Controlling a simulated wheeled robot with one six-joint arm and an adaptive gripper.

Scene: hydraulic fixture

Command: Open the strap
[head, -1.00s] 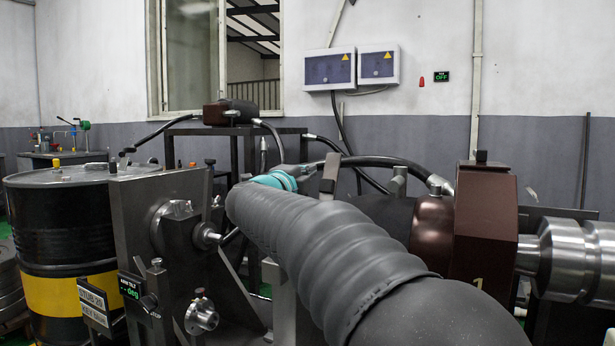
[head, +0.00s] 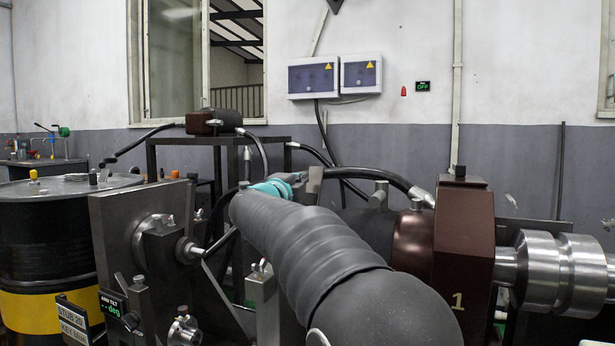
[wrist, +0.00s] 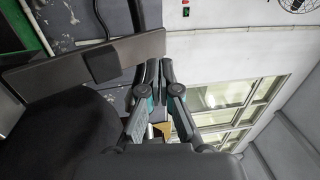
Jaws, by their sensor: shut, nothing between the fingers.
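A flat grey metal bar that looks like the strap (wrist: 130,52) crosses the upper left of the wrist view, with a dark block on it. Its right end is close to my fingers; I cannot tell whether they touch. In the head view a grey upright piece (head: 314,182), probably the same strap, stands just right of my gripper's teal part. My gripper (wrist: 159,66) is shut and empty, its fingertips together. In the head view my own dark arm hides most of it and what lies below the strap.
A brown clamp body (head: 464,245) and a steel shaft (head: 560,272) stand on the right. A steel plate fixture (head: 135,235) and a black-yellow drum (head: 45,240) are on the left. Black hoses (head: 400,180) arch behind the arm.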

